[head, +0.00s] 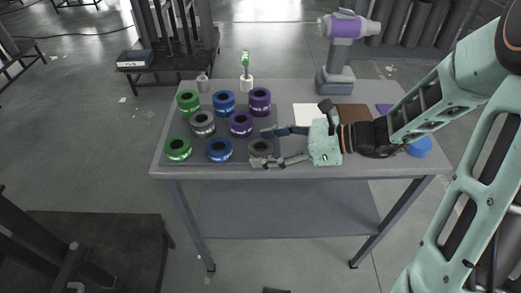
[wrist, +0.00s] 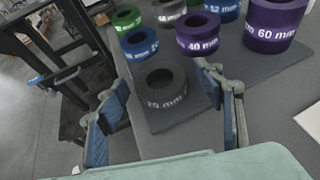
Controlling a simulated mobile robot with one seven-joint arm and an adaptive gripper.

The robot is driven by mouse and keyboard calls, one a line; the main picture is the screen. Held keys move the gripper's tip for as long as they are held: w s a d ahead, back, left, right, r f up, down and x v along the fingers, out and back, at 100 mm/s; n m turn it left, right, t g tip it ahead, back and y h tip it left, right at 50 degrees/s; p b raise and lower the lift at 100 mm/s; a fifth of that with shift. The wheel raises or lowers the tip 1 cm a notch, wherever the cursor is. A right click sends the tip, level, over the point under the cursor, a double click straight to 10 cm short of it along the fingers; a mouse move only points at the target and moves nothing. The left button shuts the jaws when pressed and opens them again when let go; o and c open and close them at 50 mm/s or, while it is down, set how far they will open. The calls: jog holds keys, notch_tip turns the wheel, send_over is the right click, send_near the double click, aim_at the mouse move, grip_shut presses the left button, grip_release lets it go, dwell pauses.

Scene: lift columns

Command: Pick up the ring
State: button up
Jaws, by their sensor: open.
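Several thick rings in green, blue, purple and grey sit on a dark mat (head: 279,121) on the table's left half. A grey ring (head: 260,150) at the mat's front right corner lies between my gripper's fingertips; the wrist view shows this ring (wrist: 166,92) marked "20 mm". My gripper (head: 258,148) is open, reaching in from the right, with one finger on each side of this ring. In the wrist view my gripper (wrist: 163,82) shows a gap between the ring and the left finger; contact on the right is unclear. The task does not name a colour.
Nearby stand a purple ring (head: 240,127), a blue ring (head: 219,153) and another grey ring (head: 203,126). A purple-grey drill (head: 343,55) stands at the back of the table. A white cup (head: 246,85) with a green item is behind the mat. A blue round object (head: 419,147) lies right.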

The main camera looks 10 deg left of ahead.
jog(key=shift+c, duration=0.3)
jog(key=c, duration=1.2)
jog(key=shift+c, duration=0.2)
jog(key=shift+r, duration=0.2)
